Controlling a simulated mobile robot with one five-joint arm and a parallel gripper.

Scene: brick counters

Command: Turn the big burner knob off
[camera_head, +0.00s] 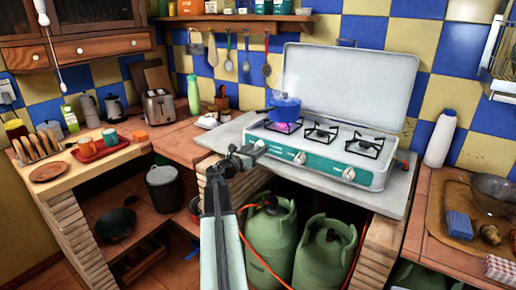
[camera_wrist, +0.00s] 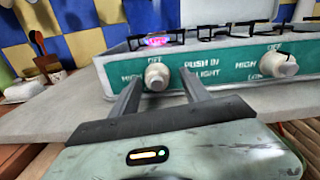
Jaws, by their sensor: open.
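The stove (camera_head: 322,158) is white with a green front panel and three burners. My gripper (camera_head: 255,150) is open at the panel's left end. In the wrist view its fingers (camera_wrist: 161,84) point at a white knob (camera_wrist: 157,76), which shows between their tips; contact cannot be told. A second knob (camera_wrist: 285,64) is to the right. The head view shows knobs at the middle (camera_head: 299,158) and right (camera_head: 349,174). I cannot tell which is the big burner's.
The stove stands on a grey slab (camera_head: 226,137), its lid (camera_head: 350,84) raised behind. Green gas bottles (camera_head: 271,237) with an orange hose are below. A toaster (camera_head: 160,106) is to the left; a white bottle (camera_head: 440,138) is to the right. Space before the panel is clear.

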